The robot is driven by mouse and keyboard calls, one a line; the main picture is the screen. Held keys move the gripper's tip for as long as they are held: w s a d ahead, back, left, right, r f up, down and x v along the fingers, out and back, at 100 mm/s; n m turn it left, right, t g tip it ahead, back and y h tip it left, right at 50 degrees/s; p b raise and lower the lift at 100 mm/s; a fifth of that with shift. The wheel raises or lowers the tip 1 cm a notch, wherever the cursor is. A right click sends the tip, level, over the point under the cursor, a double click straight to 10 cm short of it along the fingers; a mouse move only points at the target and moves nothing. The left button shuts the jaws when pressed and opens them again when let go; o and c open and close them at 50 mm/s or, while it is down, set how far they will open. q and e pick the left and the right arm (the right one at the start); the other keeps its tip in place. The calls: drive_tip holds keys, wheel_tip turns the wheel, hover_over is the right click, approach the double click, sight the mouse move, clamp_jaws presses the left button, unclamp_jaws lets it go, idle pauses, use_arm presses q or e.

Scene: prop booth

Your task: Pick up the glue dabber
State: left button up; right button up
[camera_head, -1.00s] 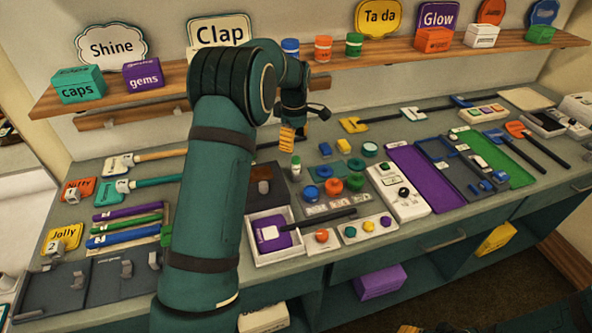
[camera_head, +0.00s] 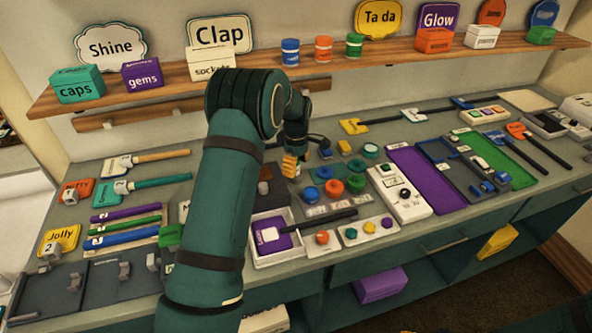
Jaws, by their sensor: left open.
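My left gripper (camera_head: 290,166) has yellow-orange fingers and is open. It is low over the bench, behind the white tray and left of the round coloured pots. A small white bottle with a green cap, likely the glue dabber, stood at this spot a moment ago. It is now hidden or nearly hidden by the gripper, so I cannot tell whether the fingers touch it. My right gripper is not in view.
Blue, red and green pots (camera_head: 334,187) stand close right of the gripper. A white tray (camera_head: 262,260) with a purple item and a black-handled tool is in front. A white control box (camera_head: 405,199) stands farther right. A shelf (camera_head: 330,63) runs behind.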

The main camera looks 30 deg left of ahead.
use_arm(q)
clamp_jaws()
drive_tip(key=shift+r, duration=0.15)
